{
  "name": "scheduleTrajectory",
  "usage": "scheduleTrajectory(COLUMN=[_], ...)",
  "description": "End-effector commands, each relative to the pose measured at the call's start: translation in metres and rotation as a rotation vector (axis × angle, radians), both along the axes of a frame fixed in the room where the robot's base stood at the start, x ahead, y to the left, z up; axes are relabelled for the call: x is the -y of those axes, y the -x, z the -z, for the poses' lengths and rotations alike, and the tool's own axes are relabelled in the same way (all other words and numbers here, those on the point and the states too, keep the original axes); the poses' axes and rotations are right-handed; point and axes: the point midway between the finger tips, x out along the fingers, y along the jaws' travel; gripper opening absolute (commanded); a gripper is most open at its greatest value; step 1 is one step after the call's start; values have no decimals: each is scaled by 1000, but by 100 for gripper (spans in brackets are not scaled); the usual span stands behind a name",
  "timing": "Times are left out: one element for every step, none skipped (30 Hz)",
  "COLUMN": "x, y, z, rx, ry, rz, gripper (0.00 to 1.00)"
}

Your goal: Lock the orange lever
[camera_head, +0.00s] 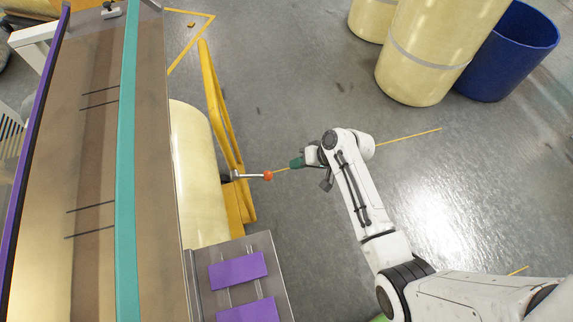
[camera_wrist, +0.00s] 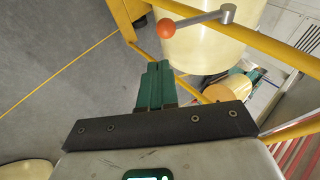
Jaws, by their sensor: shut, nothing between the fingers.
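The lever (camera_head: 248,176) is a short grey metal arm with an orange ball knob (camera_head: 268,175) at its end. It sticks out to the right from the yellow frame of the machine. In the wrist view the orange knob (camera_wrist: 165,28) is at the upper middle, and the grey lever arm (camera_wrist: 200,18) runs right from it to a round pivot on a yellow bar. My gripper (camera_head: 297,162) has green fingers and is just right of the knob in the head view, apart from it. In the wrist view my gripper (camera_wrist: 155,68) is shut and empty, its tips below the knob.
The yellow frame (camera_head: 222,115) stands beside a large cream roll (camera_head: 198,170). A metal table with purple pads (camera_head: 238,271) is at the lower middle. Cream cylinders (camera_head: 415,65) and a blue bin (camera_head: 515,55) stand at upper right. The grey floor around my arm is clear.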

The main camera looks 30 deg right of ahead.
Motion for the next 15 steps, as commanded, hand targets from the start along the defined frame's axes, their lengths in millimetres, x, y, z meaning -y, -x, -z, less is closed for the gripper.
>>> scheduleTrajectory(x=[7,10,13,16,18,21,22,24,25,26,27,27,28,28,28], y=[6,9,12,14,16,19,20,22,23,24,25,25,25,25,26], z=[-5,-9,-12,-15,-17,-20,-21,-23,-24,-25,-26,-26,-27,-27,-27], rx=[0,1,1,1,1,0,0,0,0,0,0,0,0,0,0], ry=[0,1,1,1,0,0,0,0,0,0,0,0,0,0,0], rz=[3,3,2,3,2,1,1,1,1,1,1,1,1,1,1], gripper=[0,0,0,0,0,0,0,0,0,0,0,0,0,0,0])
